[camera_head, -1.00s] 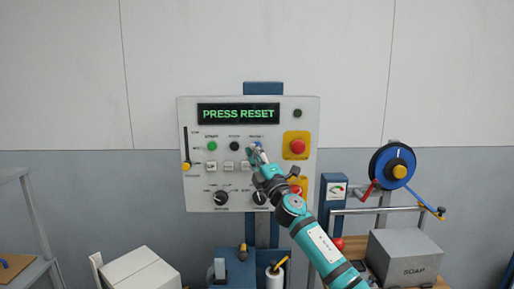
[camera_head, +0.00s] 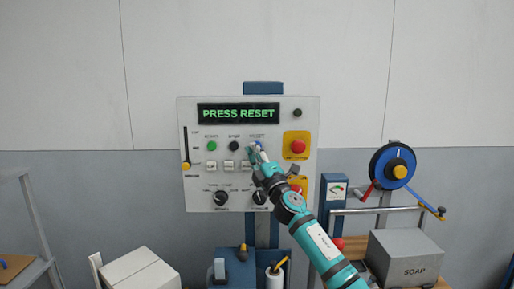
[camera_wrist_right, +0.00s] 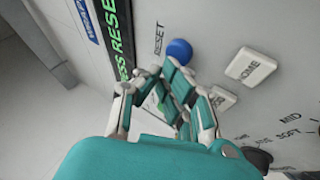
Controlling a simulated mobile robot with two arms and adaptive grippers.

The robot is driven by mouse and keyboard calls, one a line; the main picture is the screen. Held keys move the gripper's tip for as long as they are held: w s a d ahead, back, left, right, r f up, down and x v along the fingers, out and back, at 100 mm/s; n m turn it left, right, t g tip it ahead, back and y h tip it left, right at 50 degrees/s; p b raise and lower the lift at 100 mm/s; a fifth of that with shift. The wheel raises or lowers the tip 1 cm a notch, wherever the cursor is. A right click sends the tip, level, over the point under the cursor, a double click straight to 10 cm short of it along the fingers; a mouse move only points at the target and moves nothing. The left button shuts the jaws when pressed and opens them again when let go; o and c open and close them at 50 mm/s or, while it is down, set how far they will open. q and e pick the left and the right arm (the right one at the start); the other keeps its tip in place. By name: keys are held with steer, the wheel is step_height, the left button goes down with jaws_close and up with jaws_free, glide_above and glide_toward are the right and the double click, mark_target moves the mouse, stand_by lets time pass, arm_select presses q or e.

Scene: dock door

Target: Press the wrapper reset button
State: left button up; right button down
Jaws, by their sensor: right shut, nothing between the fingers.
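My right gripper (camera_head: 255,149) is shut and empty in front of the panel at the reset button. In the right wrist view its fingertips (camera_wrist_right: 160,72) are just beside the blue button's lower edge. I cannot tell whether they touch it. My left gripper is not in view.
A green button (camera_head: 212,146) and a black button (camera_head: 234,146) are left of the reset button. A red emergency button (camera_head: 298,147) on a yellow plate is to its right. White keys, including HOME (camera_wrist_right: 249,66), lie close by. A soap box (camera_head: 405,257) stands lower right.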

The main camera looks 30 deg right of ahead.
steer(key=shift+w+d+b, duration=0.25)
steer(key=shift+w+b, duration=0.1)
steer(key=shift+w, duration=0.05)
stand_by(0.5)
stand_by(0.4)
steer(key=shift+s+a+p, duration=0.45)
steer(key=shift+s+p, duration=0.1)
steer(key=shift+s, duration=0.25)
steer(key=s+a, duration=0.1)
steer(key=s+p, duration=0.1)
steer(key=s+a+p, duration=0.1)
steer(key=s, duration=0.1)
steer(key=shift+s+a, duration=0.1)
steer(key=shift+a, duration=0.2)
stand_by(0.5)
